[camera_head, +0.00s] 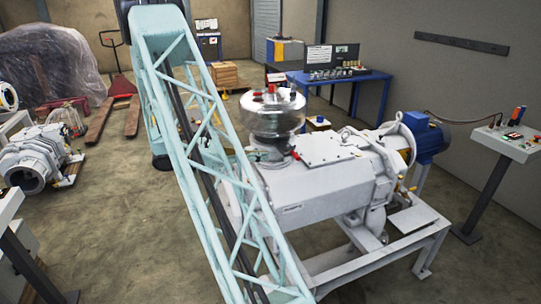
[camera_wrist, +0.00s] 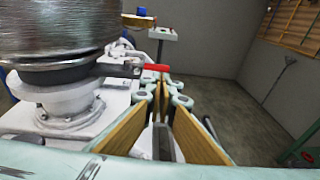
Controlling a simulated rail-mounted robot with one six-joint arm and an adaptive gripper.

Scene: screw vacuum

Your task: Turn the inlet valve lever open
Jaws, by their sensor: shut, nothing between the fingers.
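The inlet valve (camera_wrist: 68,100) is a pale flanged body under a shiny steel vessel (camera_wrist: 62,28), at the left of the wrist view. A dark lever stem (camera_wrist: 118,70) reaches right from it to a red lever end (camera_wrist: 157,67). My gripper (camera_wrist: 160,84) has yellowish finger pads and is shut with nothing between them. Its tips appear just below the red end in the picture; I cannot tell whether they touch it. In the head view a small red piece (camera_head: 295,155) shows below the steel vessel (camera_head: 272,112). My arm's lattice hides part of that area.
The vessel stands on a large grey pump (camera_head: 325,186) with a blue motor (camera_head: 427,138). A control stand (camera_head: 510,142) is at the right. A blue bench (camera_head: 340,78) is behind. Open floor (camera_head: 130,235) lies left of my arm.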

